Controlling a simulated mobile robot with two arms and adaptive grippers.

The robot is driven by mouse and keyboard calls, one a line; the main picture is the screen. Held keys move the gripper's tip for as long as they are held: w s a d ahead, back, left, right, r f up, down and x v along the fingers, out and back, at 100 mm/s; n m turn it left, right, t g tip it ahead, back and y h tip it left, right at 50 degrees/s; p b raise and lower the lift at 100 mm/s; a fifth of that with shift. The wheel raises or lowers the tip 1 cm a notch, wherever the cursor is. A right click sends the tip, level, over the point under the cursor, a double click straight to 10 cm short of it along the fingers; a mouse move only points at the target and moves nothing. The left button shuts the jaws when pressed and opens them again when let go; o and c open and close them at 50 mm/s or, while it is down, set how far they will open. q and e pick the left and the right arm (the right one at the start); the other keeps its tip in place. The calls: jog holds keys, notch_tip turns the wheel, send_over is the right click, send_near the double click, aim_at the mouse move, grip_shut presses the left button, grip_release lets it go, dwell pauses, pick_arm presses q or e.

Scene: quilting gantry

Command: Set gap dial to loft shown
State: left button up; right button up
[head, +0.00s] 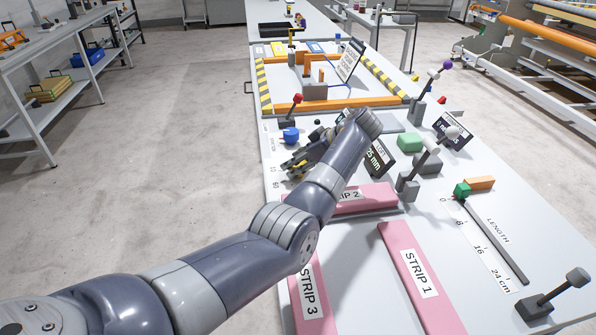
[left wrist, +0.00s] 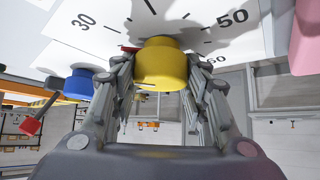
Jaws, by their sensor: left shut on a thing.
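My left gripper (head: 298,166) reaches down over the left side of the worktable. In the left wrist view its fingers (left wrist: 160,85) are closed around a yellow dial knob (left wrist: 160,65). The knob sits on a white scale plate (left wrist: 195,22) with tick marks; 30 and 50 are readable. A small red mark (left wrist: 130,48) shows at the left of the knob. In the head view my gripper and arm hide most of the dial. A tilted dark display (head: 379,157) reads 25 mm, its upper text partly covered by my arm. My right gripper is out of view.
A blue knob (head: 291,135) and a red-topped lever (head: 297,99) stand close beyond my gripper. Pink strips (head: 415,285) lie in front, under and beside my arm. Levers (head: 409,182) and a length slider (head: 495,240) are on the right. A striped-edge frame stands behind.

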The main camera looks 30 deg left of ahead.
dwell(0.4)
pick_arm(q)
jog(key=o, duration=1)
jog(key=shift+a, duration=0.1)
jog(key=shift+o, duration=0.2)
jog(key=shift+r, duration=0.1)
jog(key=v, duration=1.2)
jog(key=shift+w, duration=0.1)
